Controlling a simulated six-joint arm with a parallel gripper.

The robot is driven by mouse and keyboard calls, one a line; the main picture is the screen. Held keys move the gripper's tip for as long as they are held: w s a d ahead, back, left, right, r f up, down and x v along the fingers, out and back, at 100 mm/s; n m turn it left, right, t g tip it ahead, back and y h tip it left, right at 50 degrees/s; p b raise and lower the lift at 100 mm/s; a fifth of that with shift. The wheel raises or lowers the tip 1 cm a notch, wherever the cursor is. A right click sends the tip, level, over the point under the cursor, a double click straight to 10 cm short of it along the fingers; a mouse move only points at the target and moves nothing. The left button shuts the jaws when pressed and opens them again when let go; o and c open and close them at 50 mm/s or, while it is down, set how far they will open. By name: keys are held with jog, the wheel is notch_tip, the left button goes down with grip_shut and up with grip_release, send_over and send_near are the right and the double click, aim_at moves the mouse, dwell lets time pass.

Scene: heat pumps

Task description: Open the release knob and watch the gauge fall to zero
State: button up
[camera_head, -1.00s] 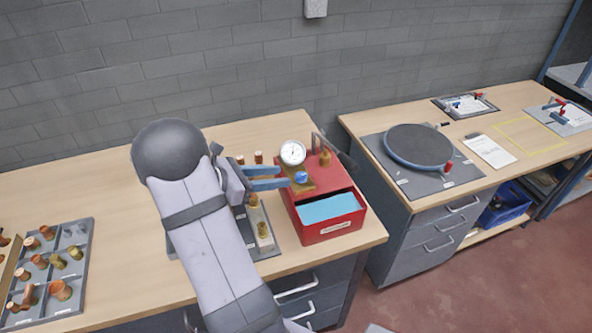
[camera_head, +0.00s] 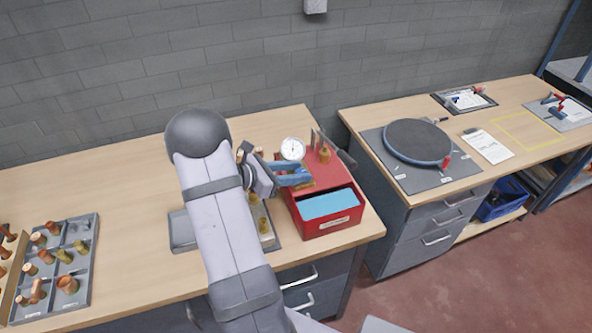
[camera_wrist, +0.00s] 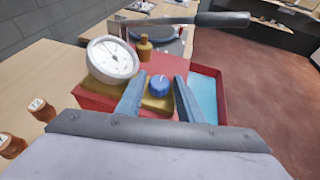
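The blue release knob (camera_wrist: 159,85) sits on a brass block (camera_wrist: 154,105) on top of the red test box (camera_head: 327,171). The white round gauge (camera_head: 293,149) stands beside it at the back left. It also shows in the wrist view (camera_wrist: 113,60), its dial too small to read surely. My gripper (camera_head: 303,174) is open. In the wrist view its two blue fingers (camera_wrist: 159,98) point at the knob, one on either side, with gaps visible. I cannot tell whether they touch it. In the head view the fingers hide the knob.
A pump lever (camera_wrist: 190,20) with a dark grip crosses above the box in the wrist view. The box's open front tray (camera_head: 329,205) holds a blue sheet. A parts tray (camera_head: 97,226) with copper fittings is at left. A round turntable (camera_head: 417,141) sits on the right bench.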

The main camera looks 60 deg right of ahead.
jog(key=shift+c, duration=0.7)
jog(key=c, duration=0.7)
jog(key=shift+o, duration=0.3)
